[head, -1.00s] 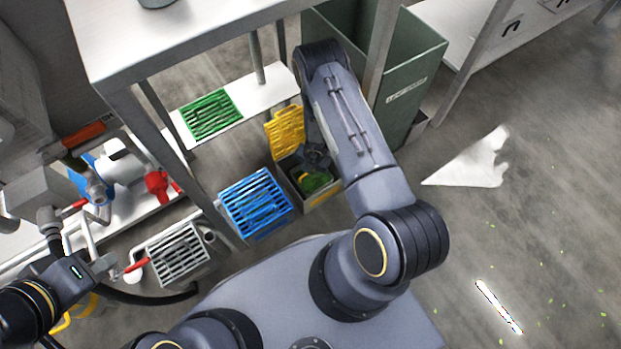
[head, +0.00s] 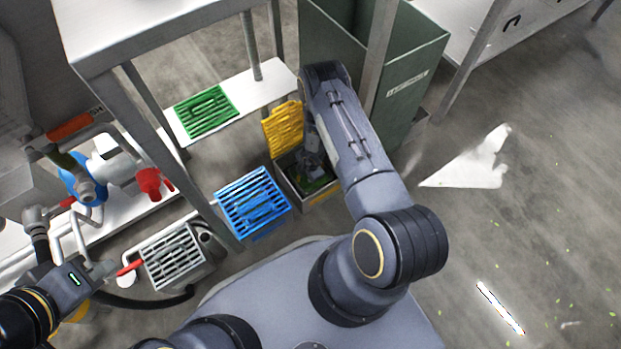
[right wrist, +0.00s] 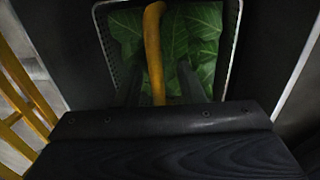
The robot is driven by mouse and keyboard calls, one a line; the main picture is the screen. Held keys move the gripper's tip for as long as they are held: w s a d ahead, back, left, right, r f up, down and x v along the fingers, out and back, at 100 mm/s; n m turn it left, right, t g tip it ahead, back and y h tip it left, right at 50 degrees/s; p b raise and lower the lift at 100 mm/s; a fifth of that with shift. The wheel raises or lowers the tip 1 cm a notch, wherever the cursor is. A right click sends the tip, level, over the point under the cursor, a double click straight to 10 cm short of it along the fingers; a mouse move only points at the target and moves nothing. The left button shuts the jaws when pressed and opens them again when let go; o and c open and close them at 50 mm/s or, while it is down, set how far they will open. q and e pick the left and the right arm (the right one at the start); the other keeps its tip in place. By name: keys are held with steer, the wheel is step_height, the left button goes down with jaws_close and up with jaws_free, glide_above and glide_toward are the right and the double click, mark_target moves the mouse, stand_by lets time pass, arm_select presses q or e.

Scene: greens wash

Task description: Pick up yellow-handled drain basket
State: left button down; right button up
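The drain basket (right wrist: 234,35) shows in the right wrist view as a dark mesh basket with a pale rim, holding green leaves (right wrist: 205,50). Its yellow handle (right wrist: 153,45) stands up between the fingers of my right gripper (right wrist: 160,85). The fingers are apart, with a gap beside the handle. In the head view my right gripper (head: 314,165) reaches down into an open floor box (head: 322,200), and my arm partly hides it. My left gripper (head: 108,271) is at the lower left, close to a red handle (head: 130,267); its fingertips are too small to read.
A yellow grate (head: 283,130) leans upright beside the box. A blue grate (head: 252,203) and a grey grate (head: 174,257) lie to the left, and a green grate (head: 206,110) on a low shelf. A tall green bin (head: 405,85) and table legs stand close by.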

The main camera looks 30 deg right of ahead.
steer(key=shift+c, duration=0.2)
jaws_close()
steer(key=shift+r, duration=0.1)
